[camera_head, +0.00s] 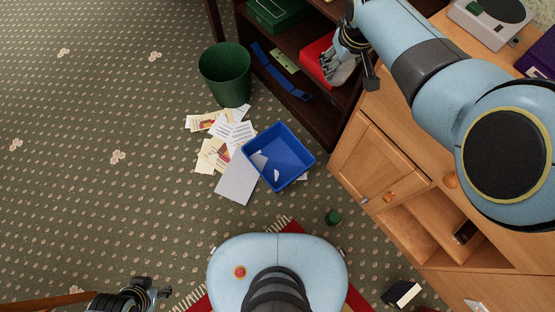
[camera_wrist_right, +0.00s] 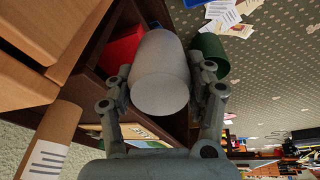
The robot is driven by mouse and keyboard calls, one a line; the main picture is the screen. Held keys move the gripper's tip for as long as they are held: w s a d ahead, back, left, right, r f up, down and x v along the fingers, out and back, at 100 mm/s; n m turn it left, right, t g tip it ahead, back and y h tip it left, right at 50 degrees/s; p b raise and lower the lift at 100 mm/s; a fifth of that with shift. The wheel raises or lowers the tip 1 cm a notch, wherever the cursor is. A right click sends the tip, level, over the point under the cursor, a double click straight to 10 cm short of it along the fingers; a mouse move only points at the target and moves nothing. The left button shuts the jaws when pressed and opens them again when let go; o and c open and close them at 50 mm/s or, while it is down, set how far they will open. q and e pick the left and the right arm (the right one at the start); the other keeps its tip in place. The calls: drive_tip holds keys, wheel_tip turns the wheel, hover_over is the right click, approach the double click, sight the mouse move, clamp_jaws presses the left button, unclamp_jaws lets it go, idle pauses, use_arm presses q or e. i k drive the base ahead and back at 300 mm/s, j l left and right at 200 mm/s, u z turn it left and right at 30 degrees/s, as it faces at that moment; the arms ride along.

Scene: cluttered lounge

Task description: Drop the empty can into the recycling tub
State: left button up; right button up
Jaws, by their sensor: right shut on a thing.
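The empty can, a plain pale grey cylinder (camera_wrist_right: 160,62), is between the fingers of my right gripper (camera_wrist_right: 162,84) in the right wrist view. The gripper is shut on it. In the head view my right gripper (camera_head: 356,58) is at the upper right, over the dark shelf, and I cannot make out the can clearly there. The recycling tub, an open blue box (camera_head: 299,168), stands on the carpet at the centre, left of and below the right gripper. A few pale scraps lie in it. My left gripper (camera_head: 142,294) is low at the left edge; its opening is unclear.
A green bin (camera_head: 225,72) stands behind the tub, with loose papers (camera_head: 232,135) beside both. A red box (camera_head: 316,58) sits on the dark shelf. A wooden cabinet (camera_head: 372,160) is at the right. The left floor is clear.

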sight(289, 161)
drive_tip(key=i+j+z, duration=0.1)
drive_tip(key=j+z, duration=0.25)
drive_tip(key=j, duration=0.3)
drive_tip(key=j+z, duration=0.35)
drive_tip(key=j, duration=0.3)
drive_tip(key=i+j+z, duration=0.15)
drive_tip(key=j, duration=0.15)
drive_tip(key=j+z, duration=0.15)
drive_tip(key=j, duration=0.15)
drive_tip(key=i+j+z, duration=0.15)
drive_tip(key=j, duration=0.2)
